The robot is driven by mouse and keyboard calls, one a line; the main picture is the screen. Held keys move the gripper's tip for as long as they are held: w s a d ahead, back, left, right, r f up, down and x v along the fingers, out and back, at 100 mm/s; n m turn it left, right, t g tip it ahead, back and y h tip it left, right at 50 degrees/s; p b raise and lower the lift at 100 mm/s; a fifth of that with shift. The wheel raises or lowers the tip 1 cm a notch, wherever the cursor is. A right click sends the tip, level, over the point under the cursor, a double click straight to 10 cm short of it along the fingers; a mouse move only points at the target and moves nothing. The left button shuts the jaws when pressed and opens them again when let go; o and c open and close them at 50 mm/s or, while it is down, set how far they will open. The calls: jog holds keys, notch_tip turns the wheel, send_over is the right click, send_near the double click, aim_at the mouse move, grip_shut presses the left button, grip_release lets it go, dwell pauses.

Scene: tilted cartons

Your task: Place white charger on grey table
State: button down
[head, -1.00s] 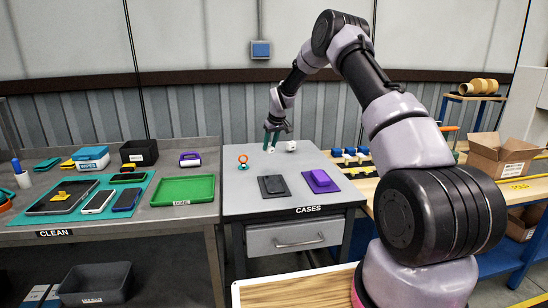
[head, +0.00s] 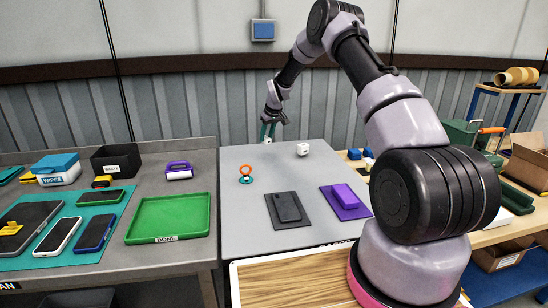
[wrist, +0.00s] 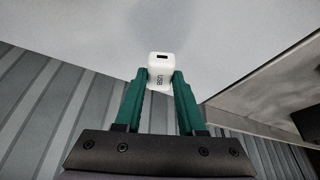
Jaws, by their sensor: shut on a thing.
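My gripper (head: 268,136) is shut on the white charger (wrist: 160,70), which has a dark port and "USB" on it. In the wrist view the charger sits between the two green fingertips (wrist: 160,80). In the head view the charger (head: 267,141) is a small white spot near the back edge of the grey table (head: 240,215). I cannot tell whether it touches the tabletop. Another small white block (head: 303,149) stands on the table to its right.
The grey table also bears an orange ring on a teal base (head: 246,175), a dark case (head: 288,208) and a purple case (head: 346,199). Its middle is clear. The metal bench at left holds a green tray (head: 168,219). A corrugated wall stands behind.

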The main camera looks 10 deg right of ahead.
aim_at(268, 144)
jog(key=shift+f, duration=3.05)
jog(key=shift+f, duration=0.1)
jog(key=c, duration=0.5)
grip_release()
